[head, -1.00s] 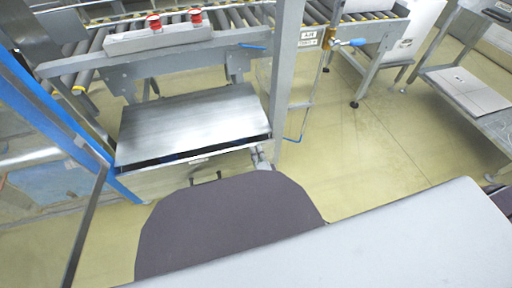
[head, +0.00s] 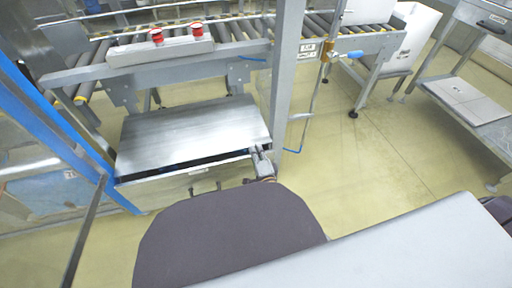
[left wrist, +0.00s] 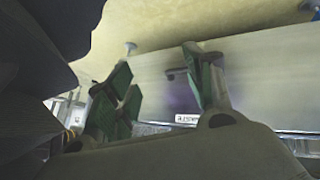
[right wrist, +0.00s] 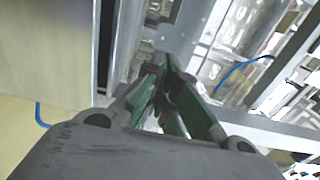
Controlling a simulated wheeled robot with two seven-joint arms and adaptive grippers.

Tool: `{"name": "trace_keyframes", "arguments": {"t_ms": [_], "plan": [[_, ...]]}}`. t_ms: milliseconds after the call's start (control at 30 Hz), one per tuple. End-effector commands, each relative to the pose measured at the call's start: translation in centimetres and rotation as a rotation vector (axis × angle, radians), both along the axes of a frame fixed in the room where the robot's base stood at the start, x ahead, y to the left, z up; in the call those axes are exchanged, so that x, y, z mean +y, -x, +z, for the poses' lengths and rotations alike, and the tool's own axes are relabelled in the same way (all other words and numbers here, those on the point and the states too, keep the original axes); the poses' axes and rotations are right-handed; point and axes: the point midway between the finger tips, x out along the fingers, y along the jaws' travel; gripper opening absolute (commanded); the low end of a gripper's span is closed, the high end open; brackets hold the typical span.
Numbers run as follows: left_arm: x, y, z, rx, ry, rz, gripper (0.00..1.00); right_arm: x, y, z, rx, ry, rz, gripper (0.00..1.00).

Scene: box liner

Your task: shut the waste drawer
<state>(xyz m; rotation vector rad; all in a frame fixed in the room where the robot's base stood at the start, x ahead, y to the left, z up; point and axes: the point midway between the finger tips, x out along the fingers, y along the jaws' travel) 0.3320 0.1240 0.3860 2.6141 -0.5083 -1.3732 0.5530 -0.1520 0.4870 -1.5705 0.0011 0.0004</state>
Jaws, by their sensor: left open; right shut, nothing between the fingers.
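The waste drawer (head: 165,192) sits low under a metal cover plate (head: 190,135). Its front stands a little out from the cover, leaving a narrow dark gap along the top. A small label and a dark handle (head: 205,188) show on the front. My right gripper (head: 258,152) is shut and empty at the drawer's right front corner; touching or apart, I cannot tell. In the right wrist view its fingers (right wrist: 168,85) are together. My left gripper (left wrist: 160,90) is open and empty, facing the drawer front (left wrist: 260,75) with its handle and label; my body hides it in the head view.
A roller conveyor (head: 85,75) with two red buttons runs above the drawer. A grey upright post (head: 285,80) stands right beside it. A blue frame (head: 60,130) stands at the left. The floor (head: 360,160) to the right is clear.

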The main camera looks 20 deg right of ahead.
Motion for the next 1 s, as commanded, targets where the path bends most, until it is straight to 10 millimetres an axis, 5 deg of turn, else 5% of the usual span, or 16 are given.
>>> {"name": "trace_keyframes", "arguments": {"t_ms": [600, 1000], "plan": [[0.0, 0.0, 0.0, 0.0, 0.0, 0.0, 0.53, -0.1, 0.0, 1.8, -0.001, 0.001, 0.0, 0.0], [0.0, 0.0, 0.0, 0.0, 0.0, 0.0, 0.03, 0.1, 0.0, 1.9, -0.002, 0.006, 0.007, 0.0]]}}
